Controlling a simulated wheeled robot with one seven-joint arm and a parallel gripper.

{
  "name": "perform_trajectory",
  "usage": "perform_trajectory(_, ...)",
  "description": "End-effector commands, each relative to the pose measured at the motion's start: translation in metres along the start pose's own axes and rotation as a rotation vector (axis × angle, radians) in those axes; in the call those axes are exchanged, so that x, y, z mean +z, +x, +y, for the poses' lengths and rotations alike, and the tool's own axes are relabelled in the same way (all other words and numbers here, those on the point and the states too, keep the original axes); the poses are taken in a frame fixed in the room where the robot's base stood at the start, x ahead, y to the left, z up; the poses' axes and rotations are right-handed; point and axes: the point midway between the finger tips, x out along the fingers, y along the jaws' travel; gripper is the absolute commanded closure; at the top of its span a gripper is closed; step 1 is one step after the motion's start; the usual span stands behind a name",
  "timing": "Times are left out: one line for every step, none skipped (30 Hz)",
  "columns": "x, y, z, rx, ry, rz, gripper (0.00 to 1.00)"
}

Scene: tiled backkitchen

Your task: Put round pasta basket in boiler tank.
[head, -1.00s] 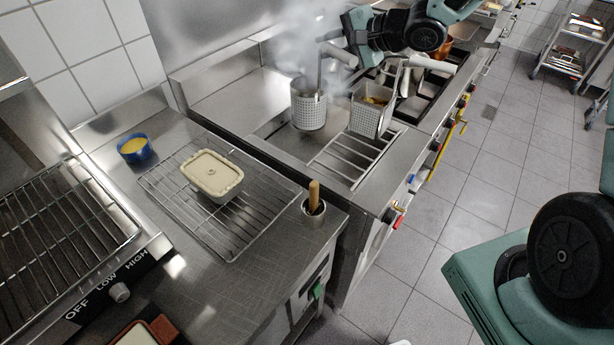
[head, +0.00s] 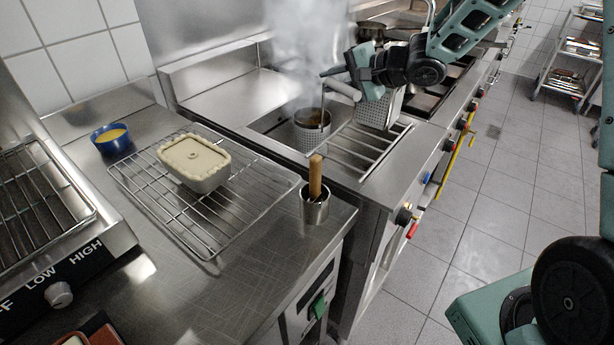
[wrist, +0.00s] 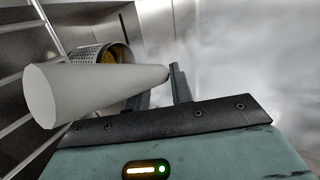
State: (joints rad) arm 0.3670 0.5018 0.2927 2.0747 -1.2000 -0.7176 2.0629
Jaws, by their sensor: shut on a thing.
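The round pasta basket (head: 309,136) is a perforated metal cylinder with a pale grey handle (head: 343,91). It is upright, low in the opening of the steaming boiler tank (head: 270,123); I cannot tell whether it touches the bottom. My gripper (head: 352,75) is shut on the handle, above and to the right of the basket. In the wrist view the handle (wrist: 95,92) crosses in front of the basket (wrist: 112,54), which has yellowish contents. A dark finger (wrist: 180,84) shows beside the handle's end; the other finger is mostly hidden.
A square perforated basket (head: 379,110) stands just right, partly behind my gripper. A bar rack (head: 365,150) lies on the tank's right side. Steam (head: 305,45) blurs the back.

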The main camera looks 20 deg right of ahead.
Motion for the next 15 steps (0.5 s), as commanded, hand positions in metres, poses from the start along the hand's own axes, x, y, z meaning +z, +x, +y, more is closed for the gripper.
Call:
perform_trajectory(-0.005,0.000,-0.001,-0.008,-0.011,0.000,1.00)
perform_trajectory(-0.008,-0.001,0.000,-0.010,-0.017,-0.002,1.00)
perform_trajectory(-0.012,-0.001,0.002,-0.013,-0.024,-0.002,1.00)
perform_trajectory(-0.013,0.000,0.005,-0.015,-0.027,-0.004,1.00)
perform_trajectory(-0.014,0.002,0.008,-0.016,-0.029,-0.005,1.00)
perform_trajectory(-0.015,0.004,0.015,-0.015,-0.029,-0.006,1.00)
perform_trajectory(-0.014,0.006,0.021,-0.014,-0.028,-0.007,1.00)
perform_trajectory(-0.014,0.009,0.026,-0.014,-0.028,-0.006,1.00)
perform_trajectory(-0.014,0.012,0.033,-0.014,-0.028,-0.007,1.00)
perform_trajectory(-0.013,0.014,0.037,-0.014,-0.028,-0.007,1.00)
perform_trajectory(-0.013,0.016,0.041,-0.015,-0.028,-0.007,1.00)
perform_trajectory(-0.013,0.018,0.046,-0.016,-0.029,-0.007,1.00)
perform_trajectory(-0.013,0.020,0.050,-0.015,-0.028,-0.007,1.00)
perform_trajectory(-0.013,0.021,0.052,-0.015,-0.029,-0.007,1.00)
perform_trajectory(-0.013,0.022,0.054,-0.016,-0.031,-0.006,1.00)
